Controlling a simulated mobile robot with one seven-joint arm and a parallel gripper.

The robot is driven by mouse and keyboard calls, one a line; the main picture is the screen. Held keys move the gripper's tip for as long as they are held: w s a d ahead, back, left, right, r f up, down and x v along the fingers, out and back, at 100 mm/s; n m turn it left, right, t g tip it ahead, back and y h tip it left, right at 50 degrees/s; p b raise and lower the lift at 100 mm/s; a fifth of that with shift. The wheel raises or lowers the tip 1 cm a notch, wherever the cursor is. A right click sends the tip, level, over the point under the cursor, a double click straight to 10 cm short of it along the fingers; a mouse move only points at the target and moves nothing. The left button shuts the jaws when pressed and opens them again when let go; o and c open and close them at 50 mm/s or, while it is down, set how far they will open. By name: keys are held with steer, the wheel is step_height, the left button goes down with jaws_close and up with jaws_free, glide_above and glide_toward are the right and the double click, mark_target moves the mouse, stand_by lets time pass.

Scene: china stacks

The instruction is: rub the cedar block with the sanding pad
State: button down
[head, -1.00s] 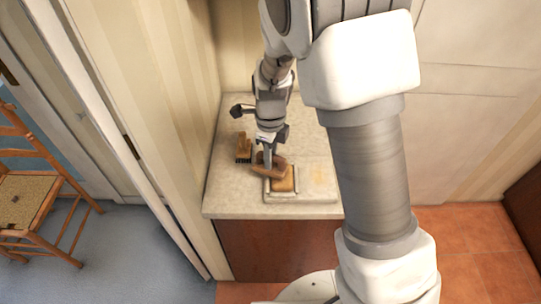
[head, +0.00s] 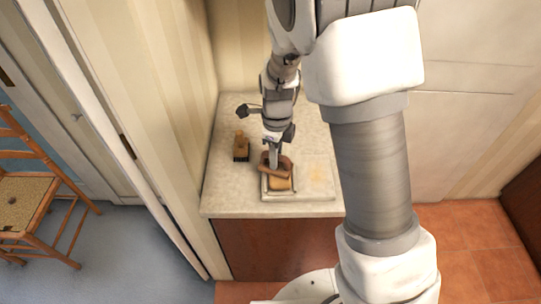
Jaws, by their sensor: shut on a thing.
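The cedar block (head: 281,184) is a tan piece lying in a shallow framed holder (head: 266,196) near the front of the counter. My gripper (head: 274,160) points down over the holder and is shut on the brown sanding pad (head: 283,162). The pad lies over the back part of the block and hides it there. The front of the block shows. Whether the pad touches the block's face is too small to tell.
A brush (head: 241,147) with dark bristles and a wooden handle stands on the counter (head: 225,190) to the left. A pale flat board (head: 318,180) lies to the right. A wall closes the left side; a chair (head: 28,200) stands far left.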

mark_target(292, 165)
steer(key=shift+d, duration=0.2)
steer(key=shift+d, duration=0.9)
steer(key=shift+s+d, duration=0.1)
steer(key=shift+d, duration=0.95)
steer(key=shift+a, duration=0.1)
steer(key=shift+a+p, duration=0.35)
steer(key=shift+a, duration=0.65)
steer(key=shift+a, duration=0.15)
steer(key=shift+a+p, duration=0.5)
steer(key=shift+a, duration=0.4)
